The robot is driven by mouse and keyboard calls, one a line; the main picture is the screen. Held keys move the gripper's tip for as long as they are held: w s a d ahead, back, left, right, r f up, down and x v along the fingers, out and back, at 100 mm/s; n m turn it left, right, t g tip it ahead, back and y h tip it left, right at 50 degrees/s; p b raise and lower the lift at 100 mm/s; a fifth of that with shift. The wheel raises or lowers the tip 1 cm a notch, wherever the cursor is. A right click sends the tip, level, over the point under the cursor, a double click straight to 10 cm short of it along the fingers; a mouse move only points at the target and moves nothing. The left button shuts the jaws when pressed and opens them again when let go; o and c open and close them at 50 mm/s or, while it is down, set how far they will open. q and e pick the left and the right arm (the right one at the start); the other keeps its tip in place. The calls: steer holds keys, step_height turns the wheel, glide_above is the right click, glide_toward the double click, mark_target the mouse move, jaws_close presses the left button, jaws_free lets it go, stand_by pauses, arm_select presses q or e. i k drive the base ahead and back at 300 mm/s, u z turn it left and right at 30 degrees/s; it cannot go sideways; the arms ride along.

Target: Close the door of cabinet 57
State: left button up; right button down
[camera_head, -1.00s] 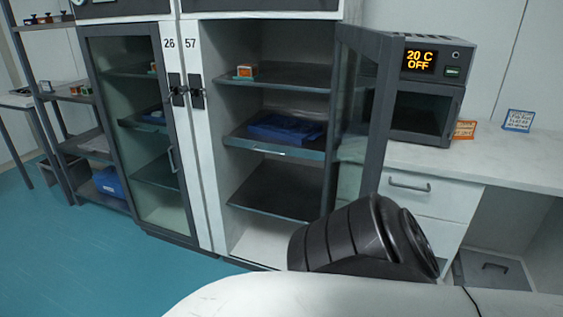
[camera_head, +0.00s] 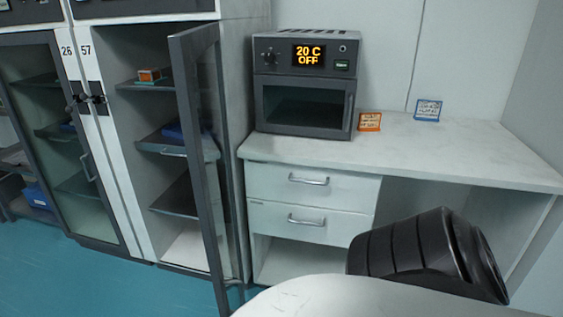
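Cabinet 57 (camera_head: 118,130) stands left of centre, with its number on the white frame. Its glass door (camera_head: 195,150) with a dark frame is hinged on the right side and stands wide open, jutting toward me. Part of the interior shows through the opening, with a blue tray (camera_head: 172,132) and a small orange box (camera_head: 148,76) on the shelves. A black rounded part of mine is at the lower right; neither gripper can be seen.
Closed cabinet 26 (camera_head: 45,150) adjoins on the left. A white bench (camera_head: 470,150) with drawers stands right of the door and carries an oven (camera_head: 303,85) reading 20 C OFF and two small signs. Blue floor (camera_head: 110,290) is clear at the lower left.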

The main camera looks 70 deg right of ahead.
mark_target(185, 47)
steer(key=z, duration=1.8)
steer(key=i, duration=0.5)
steer(key=u, duration=1.05)
steer(key=k, duration=0.45)
steer(key=z, duration=0.8)
